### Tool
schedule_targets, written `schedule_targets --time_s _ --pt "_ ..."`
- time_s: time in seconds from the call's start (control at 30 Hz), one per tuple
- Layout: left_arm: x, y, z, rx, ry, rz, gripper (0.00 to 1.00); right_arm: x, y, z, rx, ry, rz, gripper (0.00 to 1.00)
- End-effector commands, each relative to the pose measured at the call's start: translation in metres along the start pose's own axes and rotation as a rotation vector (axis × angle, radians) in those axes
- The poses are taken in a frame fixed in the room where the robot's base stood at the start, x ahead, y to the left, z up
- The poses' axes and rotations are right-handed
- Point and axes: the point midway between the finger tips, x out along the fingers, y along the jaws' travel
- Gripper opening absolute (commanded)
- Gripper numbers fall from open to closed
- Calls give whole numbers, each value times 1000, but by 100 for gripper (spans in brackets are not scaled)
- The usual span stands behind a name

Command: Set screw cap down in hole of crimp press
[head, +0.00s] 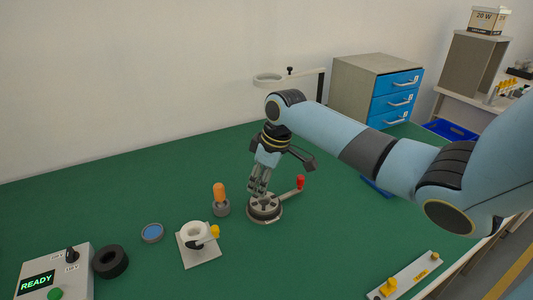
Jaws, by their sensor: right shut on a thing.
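The crimp press (265,212) is a round grey metal base on the green bench, with a lever ending in a red knob (300,182) on its right. My right gripper (260,195) points down over the middle of the press, its fingertips at or just above the top of the base. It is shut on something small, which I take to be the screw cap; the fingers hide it. I cannot tell whether the cap touches the hole, which is also mostly hidden. My left gripper is not in view.
Left of the press stand an orange-topped piece in a grey cup (221,207), a white ring fixture (187,248), a blue dish (152,232), a black ring (110,262) and a READY box (60,275). A ring stand (268,79) and drawer cabinet (375,85) stand behind.

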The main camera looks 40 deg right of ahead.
Motion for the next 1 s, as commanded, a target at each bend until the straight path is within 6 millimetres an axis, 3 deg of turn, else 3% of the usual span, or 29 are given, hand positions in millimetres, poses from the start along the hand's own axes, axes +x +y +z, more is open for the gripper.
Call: schedule_targets --time_s 0.1,0.2,0.47,0.87,1.0 --pt "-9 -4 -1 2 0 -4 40 -10 21 0 28 5 7 16" --pt "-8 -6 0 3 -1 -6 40 -9 26 1 37 7 7 16" --pt "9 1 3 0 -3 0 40 6 26 5 36 7 7 16" --pt "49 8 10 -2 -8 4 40 42 26 15 34 5 7 16" --pt "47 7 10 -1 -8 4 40 47 26 16 36 6 6 16"
